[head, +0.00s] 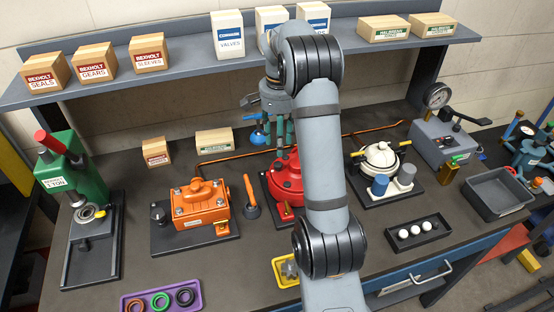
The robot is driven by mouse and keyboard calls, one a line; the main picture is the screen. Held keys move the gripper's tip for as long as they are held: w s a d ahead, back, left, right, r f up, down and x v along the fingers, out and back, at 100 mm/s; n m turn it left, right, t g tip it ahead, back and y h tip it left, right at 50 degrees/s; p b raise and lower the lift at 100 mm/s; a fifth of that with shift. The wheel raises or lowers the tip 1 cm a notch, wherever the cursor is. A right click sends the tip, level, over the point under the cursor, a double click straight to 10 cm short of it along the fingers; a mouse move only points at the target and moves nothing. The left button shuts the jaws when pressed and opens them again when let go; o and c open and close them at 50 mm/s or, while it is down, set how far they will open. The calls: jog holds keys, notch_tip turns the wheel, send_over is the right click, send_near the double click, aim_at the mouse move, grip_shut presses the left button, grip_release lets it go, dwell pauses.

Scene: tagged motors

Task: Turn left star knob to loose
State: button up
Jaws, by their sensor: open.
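My gripper (285,140) points down at the back of the bench, behind the red motor (284,178). It is open, with no object visible between its fingers; my arm hides part of this area. A small blue part (259,137) is just left of the fingers; I cannot tell its shape or whether they touch. The orange motor (201,203) sits on a dark plate at left, with a black knob-like part (157,213) at the plate's left end. I cannot tell which part is the left star knob, or its setting.
A thin copper pipe (228,157) runs along the back. A green press (74,168) stands at left. The cream motor (380,158) and grey gauge box (440,140) are at right. A shelf (190,68) with several boxes overhangs the back.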

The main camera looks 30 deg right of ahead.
aim_at(278, 163)
notch_tip(278, 163, down, 8)
jog(key=shift+a+r+p, duration=0.1)
jog(key=shift+a+p, duration=0.05)
jog(key=shift+p, duration=0.35)
jog(key=shift+c, duration=0.6)
jog(key=shift+w, duration=0.1)
grip_shut()
